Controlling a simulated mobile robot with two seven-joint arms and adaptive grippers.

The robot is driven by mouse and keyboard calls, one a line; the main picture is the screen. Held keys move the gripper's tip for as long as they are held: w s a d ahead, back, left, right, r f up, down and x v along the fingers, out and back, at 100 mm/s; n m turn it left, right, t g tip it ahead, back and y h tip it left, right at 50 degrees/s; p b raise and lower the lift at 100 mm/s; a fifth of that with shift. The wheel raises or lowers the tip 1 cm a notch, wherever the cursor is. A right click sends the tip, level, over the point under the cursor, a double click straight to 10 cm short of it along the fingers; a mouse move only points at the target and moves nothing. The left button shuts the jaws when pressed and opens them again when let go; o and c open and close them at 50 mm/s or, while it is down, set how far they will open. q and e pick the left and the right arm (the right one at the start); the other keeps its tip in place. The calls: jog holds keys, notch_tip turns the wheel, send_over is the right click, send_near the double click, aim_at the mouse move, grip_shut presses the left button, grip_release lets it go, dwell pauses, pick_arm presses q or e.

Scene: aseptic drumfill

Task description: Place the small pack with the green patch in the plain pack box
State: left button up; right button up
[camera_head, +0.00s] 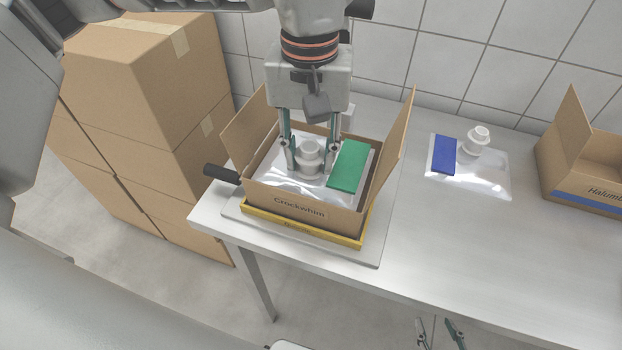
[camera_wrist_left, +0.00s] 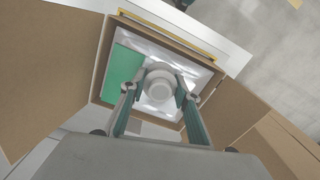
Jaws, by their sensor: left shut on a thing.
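The small pack with the green patch (camera_head: 349,167) is silvery with a white spout. It lies inside the open plain cardboard box (camera_head: 300,207), whose front reads "Crockwhim". My left gripper (camera_head: 309,165) points down into the box, shut on the pack's white spout. In the left wrist view the green patch (camera_wrist_left: 122,72) and the spout (camera_wrist_left: 159,85) show between the box walls, the spout between the fingers. Whether the pack touches the box floor is hidden. My right gripper (camera_head: 439,332) shows only its fingertips at the bottom edge, apart and empty.
The plain box stands in a yellow-edged frame (camera_head: 302,228) on the table, its side flaps raised. A pack with a blue patch (camera_head: 443,156) lies to the right. A blue-striped box (camera_head: 590,170) stands at the far right. Stacked cartons (camera_head: 150,80) stand left. Table between is clear.

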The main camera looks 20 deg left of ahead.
aim_at(310, 182)
pick_arm(q)
notch_tip(310, 182, down, 2)
jog(key=shift+f, duration=0.25)
notch_tip(310, 182, down, 4)
jog(key=shift+f, duration=0.1)
jog(key=shift+f+b, duration=0.15)
jog(key=shift+b, duration=0.2)
jog(key=o, duration=1.1)
jog(key=shift+o, duration=0.2)
